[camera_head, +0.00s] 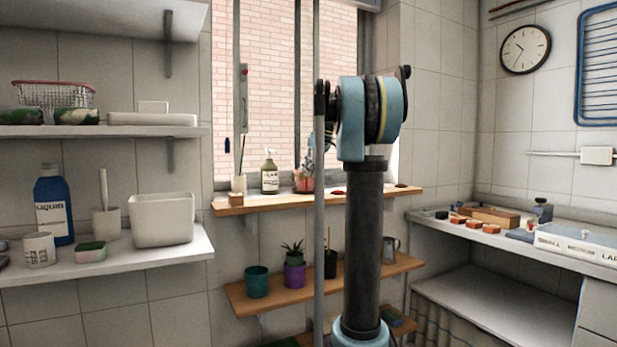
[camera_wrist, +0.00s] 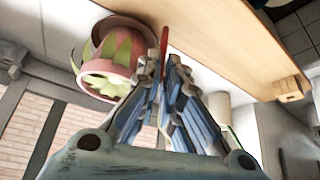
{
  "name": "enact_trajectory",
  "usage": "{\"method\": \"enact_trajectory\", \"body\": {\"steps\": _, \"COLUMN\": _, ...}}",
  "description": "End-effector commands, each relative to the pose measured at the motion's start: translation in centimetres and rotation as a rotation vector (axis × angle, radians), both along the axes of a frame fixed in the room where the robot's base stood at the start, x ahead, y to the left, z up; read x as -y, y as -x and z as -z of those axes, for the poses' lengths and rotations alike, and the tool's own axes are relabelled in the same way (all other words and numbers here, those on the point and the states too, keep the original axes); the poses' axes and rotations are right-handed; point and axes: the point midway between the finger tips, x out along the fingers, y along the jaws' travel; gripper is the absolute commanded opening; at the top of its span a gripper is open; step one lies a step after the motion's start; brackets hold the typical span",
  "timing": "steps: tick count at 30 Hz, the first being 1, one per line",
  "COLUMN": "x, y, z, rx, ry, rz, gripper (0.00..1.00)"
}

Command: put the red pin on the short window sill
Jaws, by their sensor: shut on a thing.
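The red pin (camera_wrist: 164,42) is a thin red stick seen in the wrist view. My gripper (camera_wrist: 158,62) is shut on it, and its far end points at the wooden window sill (camera_wrist: 205,38). I cannot tell whether the pin touches the sill. In the head view the sill (camera_head: 290,203) runs under the window. There my gripper is mostly hidden behind my arm, and the pin cannot be made out.
A pink plant pot (camera_wrist: 113,52) stands close beside my gripper. The sill also bears a soap bottle (camera_head: 269,176), a white cup (camera_head: 238,184) and wooden blocks (camera_head: 236,199) (camera_head: 402,186). A lower wooden shelf (camera_head: 272,300) holds a teal pot (camera_head: 257,282) and a purple pot (camera_head: 294,276).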

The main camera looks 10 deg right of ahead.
Motion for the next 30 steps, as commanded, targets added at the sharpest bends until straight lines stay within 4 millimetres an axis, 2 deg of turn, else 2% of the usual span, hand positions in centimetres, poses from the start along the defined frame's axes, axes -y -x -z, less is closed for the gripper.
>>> {"method": "enact_trajectory", "body": {"steps": 4, "x": 0.0, "y": 0.0, "z": 1.7, "rx": 0.000, "ry": 0.000, "rz": 0.000, "gripper": 0.00}}
{"method": "enact_trajectory", "body": {"steps": 13, "x": 0.0, "y": 0.0, "z": 1.9, "rx": 0.000, "ry": 0.000, "rz": 0.000, "gripper": 0.00}}
{"method": "enact_trajectory", "body": {"steps": 16, "x": -0.1, "y": 0.0, "z": 1.9, "rx": 0.000, "ry": 0.000, "rz": -0.001, "gripper": 0.24}}
{"method": "enact_trajectory", "body": {"steps": 17, "x": -0.1, "y": 0.0, "z": 1.9, "rx": 0.000, "ry": 0.000, "rz": -0.001, "gripper": 0.27}}
{"method": "enact_trajectory", "body": {"steps": 26, "x": -0.1, "y": 0.0, "z": 1.8, "rx": 0.000, "ry": 0.000, "rz": -0.001, "gripper": 0.27}}
{"method": "enact_trajectory", "body": {"steps": 30, "x": 0.0, "y": 0.2, "z": 1.2, "rx": 0.000, "ry": 0.000, "rz": -0.001, "gripper": 0.27}}
